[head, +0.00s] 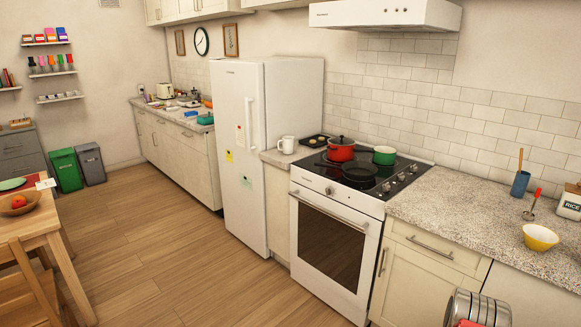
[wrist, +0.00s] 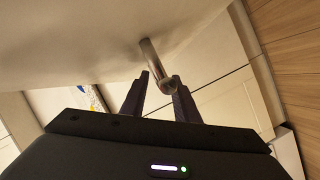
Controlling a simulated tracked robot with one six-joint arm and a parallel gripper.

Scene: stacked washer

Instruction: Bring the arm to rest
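My gripper (wrist: 161,77) shows in the wrist view, with two dark fingers spread apart and a gap between their tips. A shiny metal bar handle (wrist: 152,58) stands out from a pale surface (wrist: 80,50) just beyond the fingertips. Its near end is close to the right fingertip; I cannot tell whether they touch. Nothing is seen clamped between the fingers.
In the head view, the white oven (head: 330,240) with pots on its hob, the fridge (head: 250,150) and the speckled counter (head: 460,215) line the wall. A yellow bowl (head: 540,237) stands on the counter. Wooden floor (head: 170,265) is clear at left of the units.

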